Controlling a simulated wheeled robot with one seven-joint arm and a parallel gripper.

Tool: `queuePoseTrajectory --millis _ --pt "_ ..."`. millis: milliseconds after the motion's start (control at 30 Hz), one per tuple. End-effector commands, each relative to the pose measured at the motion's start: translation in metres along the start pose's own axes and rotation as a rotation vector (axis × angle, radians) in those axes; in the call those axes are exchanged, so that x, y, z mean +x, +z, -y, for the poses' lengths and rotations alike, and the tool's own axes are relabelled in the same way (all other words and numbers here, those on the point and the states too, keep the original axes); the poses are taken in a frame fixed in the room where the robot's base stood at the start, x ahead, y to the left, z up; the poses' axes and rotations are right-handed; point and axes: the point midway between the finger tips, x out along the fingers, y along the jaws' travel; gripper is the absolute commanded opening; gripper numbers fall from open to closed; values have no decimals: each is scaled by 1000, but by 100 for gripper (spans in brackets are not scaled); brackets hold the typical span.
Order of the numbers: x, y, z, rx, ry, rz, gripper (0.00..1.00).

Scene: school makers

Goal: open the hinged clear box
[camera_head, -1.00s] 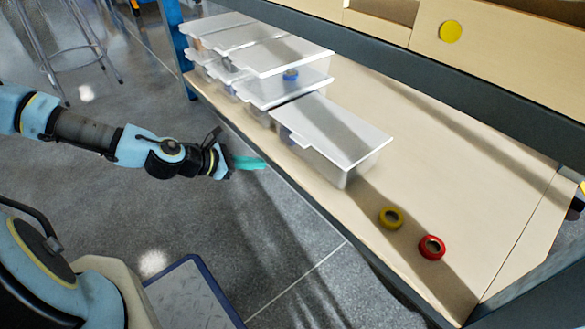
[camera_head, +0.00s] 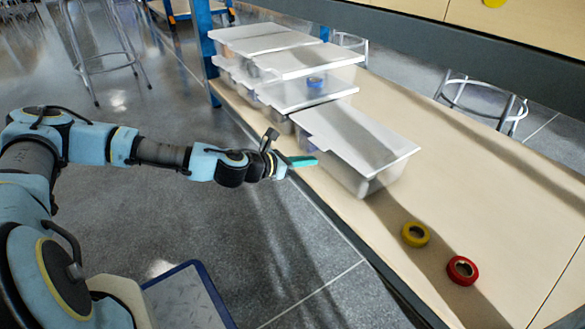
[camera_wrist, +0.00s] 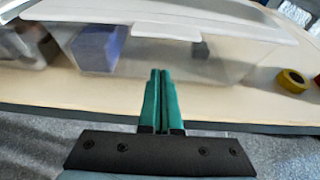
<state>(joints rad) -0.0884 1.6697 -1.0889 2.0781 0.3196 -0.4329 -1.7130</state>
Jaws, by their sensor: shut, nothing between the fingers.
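The hinged clear box (camera_head: 358,183) stands on the wooden shelf, nearest of the boxes to the tape rolls, with its whitish lid (camera_head: 362,138) down. In the wrist view the box (camera_wrist: 210,58) fills the upper middle, with a blue item (camera_wrist: 98,46) showing through its wall at left. The lid's front edge with a protruding lip (camera_wrist: 165,31) is above my fingertips. My gripper (camera_head: 312,161) has teal fingers, shut and empty. It is in front of the box's near side, pointing at it, and looks apart from it. The box's far side is hidden.
Several similar lidded boxes (camera_head: 270,45) are stacked at the left of the shelf. A yellow tape roll (camera_head: 415,234) and a red one (camera_head: 462,270) lie to the right. A dark beam (camera_head: 480,60) runs above. The shelf (camera_head: 500,200) is bare at right.

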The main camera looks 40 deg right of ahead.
Motion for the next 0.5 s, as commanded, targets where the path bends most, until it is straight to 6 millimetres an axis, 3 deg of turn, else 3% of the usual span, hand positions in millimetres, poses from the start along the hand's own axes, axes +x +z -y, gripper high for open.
queuePoseTrajectory --millis 67,200,500 --pt "20 -5 1 4 -2 0 0" --pt "10 16 -1 6 1 0 0" --pt "2 36 0 2 0 0 0"
